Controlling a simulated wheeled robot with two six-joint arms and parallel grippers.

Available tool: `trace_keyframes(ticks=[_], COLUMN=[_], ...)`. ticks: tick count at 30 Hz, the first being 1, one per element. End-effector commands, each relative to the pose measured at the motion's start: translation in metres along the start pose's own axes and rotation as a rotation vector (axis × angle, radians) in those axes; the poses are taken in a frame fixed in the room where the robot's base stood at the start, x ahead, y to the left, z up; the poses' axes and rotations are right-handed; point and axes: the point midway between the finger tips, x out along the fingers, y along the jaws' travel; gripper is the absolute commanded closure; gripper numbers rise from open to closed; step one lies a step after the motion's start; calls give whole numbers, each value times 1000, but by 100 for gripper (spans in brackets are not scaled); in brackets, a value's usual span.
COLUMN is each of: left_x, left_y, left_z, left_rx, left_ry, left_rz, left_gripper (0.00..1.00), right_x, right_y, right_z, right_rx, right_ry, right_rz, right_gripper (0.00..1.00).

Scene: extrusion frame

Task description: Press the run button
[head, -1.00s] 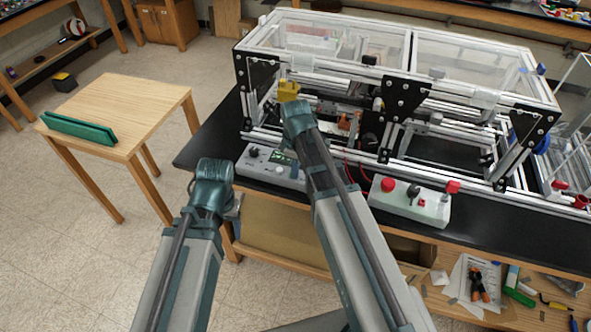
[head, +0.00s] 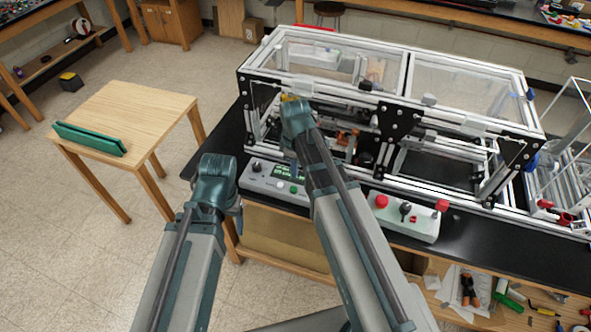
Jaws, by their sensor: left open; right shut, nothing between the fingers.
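The grey control box (head: 262,182) sits at the front edge of the black bench. It has a black knob, a green-lit display (head: 284,171), a white button (head: 281,185) and a green button (head: 294,189). No label for run is readable. My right gripper (head: 296,166) is shut and empty, pointing down at the control box just behind the green button; my own wrist hides much of it, and contact cannot be told. My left gripper (head: 238,213) is open, left of and lower than the box, in front of the bench; its fingers are mostly hidden behind my wrist.
A second box with a red button (head: 381,201), a black switch and a red knob (head: 441,205) stands to the right. The aluminium frame machine (head: 470,125) rises behind both boxes. A wooden table (head: 140,120) with a green object is at the left.

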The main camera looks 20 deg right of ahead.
Motion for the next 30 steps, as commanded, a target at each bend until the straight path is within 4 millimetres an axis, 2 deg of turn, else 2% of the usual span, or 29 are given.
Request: trace_keyframes(ticks=[1,3,10,30], left_x=[-17,-27,-51,-50], left_y=[-2,-2,-5,-4], left_z=[1,2,3,3], left_rx=[-2,-5,-9,-9], left_ry=[0,0,0,0], left_rz=[1,1,2,2], left_gripper=[29,29,29,29], right_x=[-17,-28,-52,-50], right_y=[0,1,1,-2], right_z=[0,0,0,-1], right_rx=[0,0,0,7], right_ry=[0,0,0,-1], right_rz=[0,0,0,0], right_gripper=[100,100,100,100])
